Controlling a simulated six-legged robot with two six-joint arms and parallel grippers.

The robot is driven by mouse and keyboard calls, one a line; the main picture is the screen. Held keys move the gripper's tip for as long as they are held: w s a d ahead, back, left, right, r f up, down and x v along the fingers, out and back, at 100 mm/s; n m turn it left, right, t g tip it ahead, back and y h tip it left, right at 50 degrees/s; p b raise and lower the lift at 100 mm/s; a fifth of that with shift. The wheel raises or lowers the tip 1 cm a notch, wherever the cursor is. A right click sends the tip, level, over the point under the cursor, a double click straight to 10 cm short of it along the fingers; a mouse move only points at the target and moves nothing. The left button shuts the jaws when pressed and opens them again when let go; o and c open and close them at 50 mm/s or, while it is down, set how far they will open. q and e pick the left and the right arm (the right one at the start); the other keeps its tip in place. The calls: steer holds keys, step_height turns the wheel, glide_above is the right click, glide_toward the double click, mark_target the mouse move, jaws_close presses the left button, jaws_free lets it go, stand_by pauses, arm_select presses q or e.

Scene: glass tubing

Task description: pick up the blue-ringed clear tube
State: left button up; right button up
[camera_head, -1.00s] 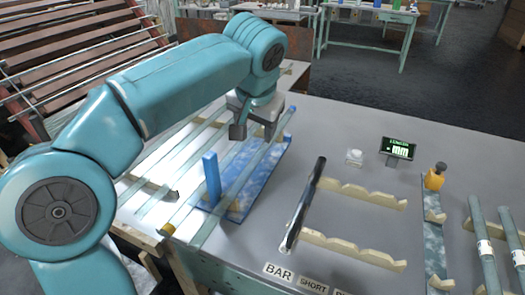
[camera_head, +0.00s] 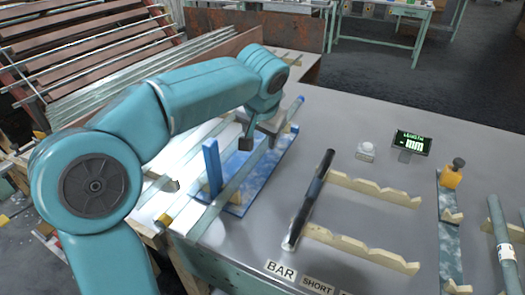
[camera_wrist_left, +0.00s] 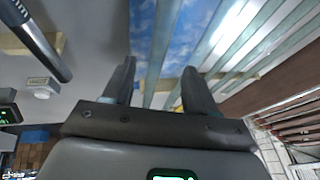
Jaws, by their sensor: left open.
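A clear tube with a blue band at its far end (camera_head: 222,200) lies slanting across the blue-and-white board (camera_head: 238,210). My left gripper (camera_head: 260,138) is open over the tube's far half. In the left wrist view its two fingers (camera_wrist_left: 159,65) point at the board, and a greenish clear tube (camera_wrist_left: 163,50) runs through the gap between them. The blue band is not clear in that view. I cannot tell whether the fingers touch the tube. My right gripper is not in view.
A blue post (camera_head: 212,165) stands at the board's left. Other clear tubes lie left of it; one yellow end (camera_head: 165,219) shows. A dark bar (camera_head: 311,195) rests on notched wooden holders (camera_head: 365,250) to the right. A length display (camera_head: 412,142) stands behind.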

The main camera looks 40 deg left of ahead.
mark_target(262, 146)
arm_select(q)
steer(key=b+x, duration=0.1)
steer(key=x, duration=0.4)
steer(key=shift+w+f+b, duration=0.2)
steer(key=shift+f+b, duration=0.05)
steer(key=shift+b, duration=0.05)
steer(key=shift+s+r, duration=0.1)
steer(key=shift+c, duration=1.3)
jaws_close()
